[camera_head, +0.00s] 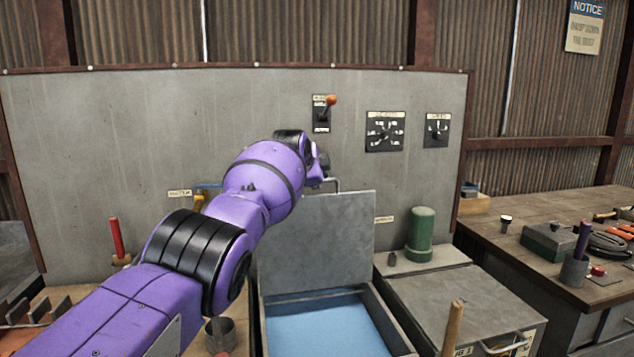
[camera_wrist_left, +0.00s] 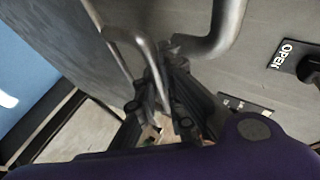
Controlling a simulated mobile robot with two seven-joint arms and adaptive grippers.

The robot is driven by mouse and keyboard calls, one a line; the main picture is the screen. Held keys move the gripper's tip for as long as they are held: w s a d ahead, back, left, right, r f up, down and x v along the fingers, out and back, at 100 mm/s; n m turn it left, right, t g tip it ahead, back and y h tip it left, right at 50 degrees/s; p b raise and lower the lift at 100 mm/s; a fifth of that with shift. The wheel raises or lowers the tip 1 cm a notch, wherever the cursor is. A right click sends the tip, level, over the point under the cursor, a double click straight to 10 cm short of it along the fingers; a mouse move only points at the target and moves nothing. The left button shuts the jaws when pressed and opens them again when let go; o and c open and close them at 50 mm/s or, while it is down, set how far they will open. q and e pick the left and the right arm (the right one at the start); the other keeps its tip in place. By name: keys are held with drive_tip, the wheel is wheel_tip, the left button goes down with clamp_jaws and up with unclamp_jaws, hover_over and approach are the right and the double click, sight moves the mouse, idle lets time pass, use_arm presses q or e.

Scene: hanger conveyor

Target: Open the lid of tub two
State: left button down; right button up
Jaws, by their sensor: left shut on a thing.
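A tub with blue liquid (camera_head: 325,325) stands open at the centre of the head view. Its grey lid (camera_head: 340,235) is raised nearly upright at the back, in front of the panel. My left arm crosses in front of the lid's left side and hides part of it. In the left wrist view my left gripper (camera_wrist_left: 163,82) is shut on the bent metal lid handle (camera_wrist_left: 128,35). The handle also shows at the lid's top edge in the head view (camera_head: 335,182). My right gripper is not in view.
A closed tub (camera_head: 450,300) stands to the right, with a green cylinder (camera_head: 421,234) at its back. The grey panel (camera_head: 130,130) behind carries a red-knobbed lever (camera_head: 330,101) and switches. A workbench (camera_head: 530,232) with tools is at far right. A red-handled tool (camera_head: 116,238) stands left.

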use_arm(q)
drive_tip(key=shift+f, duration=0.1)
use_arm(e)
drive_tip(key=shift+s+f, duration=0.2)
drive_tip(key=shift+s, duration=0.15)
use_arm(q)
drive_tip(key=c, duration=1.9)
unclamp_jaws()
drive_tip(key=shift+s, duration=0.1)
drive_tip(key=shift+o, duration=0.2)
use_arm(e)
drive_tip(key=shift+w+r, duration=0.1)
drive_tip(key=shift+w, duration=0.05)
use_arm(q)
drive_tip(key=shift+s+a+r, duration=0.1)
drive_tip(key=shift+s+r, duration=0.15)
drive_tip(key=shift+r, duration=0.15)
drive_tip(key=v, duration=1.1)
drive_tip(key=shift+s, duration=0.15)
drive_tip(key=shift+f, duration=0.15)
